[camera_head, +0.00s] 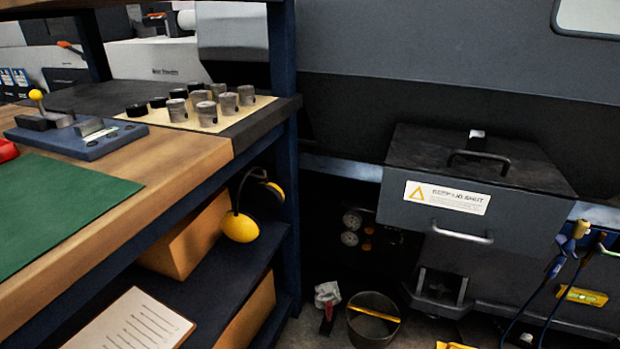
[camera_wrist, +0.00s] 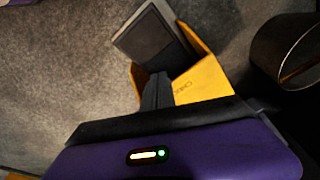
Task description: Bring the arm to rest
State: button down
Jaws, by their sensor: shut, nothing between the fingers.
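My gripper (camera_wrist: 158,92) shows in the wrist view, its dark fingers together and empty beyond the purple wrist body. It points towards an open yellow box (camera_wrist: 198,80) on the grey floor, with a dark grey flap or panel (camera_wrist: 152,42) at its far side. I cannot tell whether the fingers are above the box or beside it. My arm and gripper do not show in the head view.
A round bin (camera_head: 373,322) stands on the floor; a round container (camera_wrist: 290,45) shows at right in the wrist view. The workbench (camera_head: 180,158) with metal cylinders fills the left. A dark machine with a lidded box (camera_head: 405,212) stands at right, hoses beside it.

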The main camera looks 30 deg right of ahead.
jog(key=w+d+r+h, duration=0.1)
jog(key=w+d+r+t, duration=0.1)
jog(key=d, duration=0.1)
jog(key=d+r+n+h, duration=0.1)
jog(key=r, duration=0.1)
jog(key=shift+w+d+t+h, duration=0.25)
jog(key=shift+w+t+h, duration=0.05)
jog(key=shift+w, duration=0.1)
jog(key=w+a+r+n+t+h, duration=0.2)
jog(key=a+r+n+t, duration=0.85)
jog(key=a+r, duration=1.25)
jog(key=s+a+r+n+t+y, duration=0.1)
jog(key=s+a+r+n+y, duration=0.15)
jog(key=s+a+r, duration=0.5)
jog(key=s+a+r+n+t+y, duration=0.15)
jog(key=s+a+r+y, duration=0.3)
jog(key=a, duration=0.55)
notch_tip(320, 180, up, 29)
jog(key=p, duration=2.7)
jog(key=shift+s+d+f+g+h+p, duration=0.2)
jog(key=shift+g+h+p, duration=0.1)
jog(key=shift+g+h, duration=0.1)
